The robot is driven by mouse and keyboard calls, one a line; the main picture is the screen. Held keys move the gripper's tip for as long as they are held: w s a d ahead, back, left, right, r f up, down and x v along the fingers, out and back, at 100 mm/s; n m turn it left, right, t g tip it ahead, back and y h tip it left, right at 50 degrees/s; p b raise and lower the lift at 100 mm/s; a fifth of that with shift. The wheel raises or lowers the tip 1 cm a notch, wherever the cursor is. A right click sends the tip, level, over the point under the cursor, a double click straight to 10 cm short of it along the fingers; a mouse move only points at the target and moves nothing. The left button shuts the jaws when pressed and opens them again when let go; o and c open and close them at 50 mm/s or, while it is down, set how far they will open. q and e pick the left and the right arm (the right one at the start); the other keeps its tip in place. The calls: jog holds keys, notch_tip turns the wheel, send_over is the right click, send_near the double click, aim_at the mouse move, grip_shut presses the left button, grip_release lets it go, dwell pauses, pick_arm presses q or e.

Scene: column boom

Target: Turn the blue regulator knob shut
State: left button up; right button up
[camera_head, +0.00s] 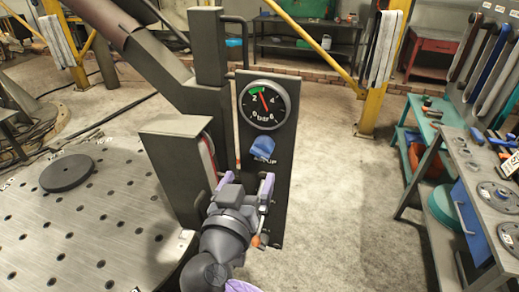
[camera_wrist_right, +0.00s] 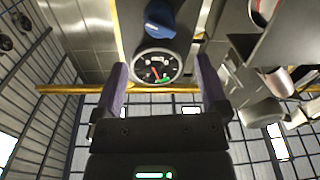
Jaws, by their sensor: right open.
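The blue regulator knob (camera_head: 262,148) sits on a dark upright panel (camera_head: 283,175), just below a round pressure gauge (camera_head: 265,104). The gauge has a red needle and a green band near the 2. My right gripper (camera_head: 246,183) is open and empty, below the knob and apart from it. In the right wrist view the knob (camera_wrist_right: 160,18) is at the top, beyond the open purple fingers (camera_wrist_right: 162,80), with the gauge (camera_wrist_right: 155,66) seen between them. My left gripper is not in view.
A round perforated table (camera_head: 110,215) with a dark disc (camera_head: 67,173) fills the left. A dark column (camera_head: 208,110) stands beside the panel. Shelves with tools and metal parts (camera_head: 487,195) stand at the right. The floor right of the panel is clear.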

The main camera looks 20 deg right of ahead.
aim_at(259, 155)
jog(key=p+x, duration=0.1)
jog(key=x, duration=0.7)
jog(key=shift+d, duration=0.1)
jog(key=c, duration=1.3)
jog(key=shift+o, duration=0.2)
jog(key=shift+n+p, duration=0.3)
